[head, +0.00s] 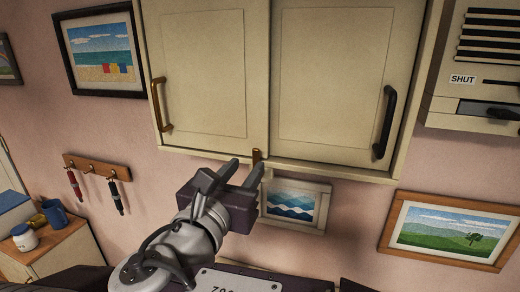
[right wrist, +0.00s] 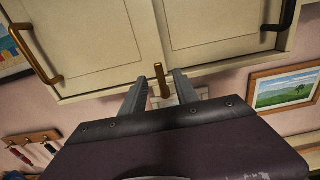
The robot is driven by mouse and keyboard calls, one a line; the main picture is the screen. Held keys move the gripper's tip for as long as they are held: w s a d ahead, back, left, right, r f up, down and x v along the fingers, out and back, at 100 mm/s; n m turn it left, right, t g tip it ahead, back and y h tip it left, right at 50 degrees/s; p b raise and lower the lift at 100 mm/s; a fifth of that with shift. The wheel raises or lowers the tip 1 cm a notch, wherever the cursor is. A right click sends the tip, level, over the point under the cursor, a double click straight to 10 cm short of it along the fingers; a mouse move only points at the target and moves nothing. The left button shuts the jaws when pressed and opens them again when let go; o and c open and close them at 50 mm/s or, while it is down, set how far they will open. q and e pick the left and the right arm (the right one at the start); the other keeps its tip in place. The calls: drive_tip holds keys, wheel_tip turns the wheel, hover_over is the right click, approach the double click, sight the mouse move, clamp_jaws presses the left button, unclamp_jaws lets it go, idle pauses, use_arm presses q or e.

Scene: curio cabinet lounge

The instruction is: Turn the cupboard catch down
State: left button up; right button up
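The cupboard (head: 340,75) is cream with two doors and hangs on the wall ahead. Its catch (head: 257,156) is a small brass piece at the bottom edge where the doors meet. The catch stands roughly upright in the head view. In the right wrist view the catch (right wrist: 161,80) shows in the gap between my fingertips, with space on both sides. My right gripper (head: 246,166) is open, with its fingers pointing up at the catch from below; the near finger partly hides the catch's lower end in the head view. My left gripper is not in view.
The left door has a brass handle (head: 160,105), the right door a black handle (head: 385,122). A landscape picture (head: 450,232) hangs at right, below a vented panel marked SHUT (head: 463,79). A key rack (head: 97,168) is at left.

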sight(255, 153)
drive_tip(key=p+x, duration=0.2)
drive_tip(key=x, duration=0.3)
drive_tip(key=shift+w+a+r+p, duration=0.1)
drive_tip(key=shift+a+r+p, duration=0.1)
drive_tip(key=shift+r+p, duration=0.2)
drive_tip(key=x, duration=0.2)
drive_tip(key=shift+w+d+f+p, duration=0.2)
drive_tip(key=shift+w+f+p, duration=0.05)
drive_tip(key=shift+f+p, duration=0.1)
drive_tip(key=shift+w+d+f, duration=0.1)
drive_tip(key=shift+w+f, duration=0.05)
drive_tip(key=shift+w, duration=0.25)
drive_tip(key=shift+s, duration=0.2)
drive_tip(key=shift+c, duration=0.9)
drive_tip(key=shift+s, duration=0.1)
clamp_jaws()
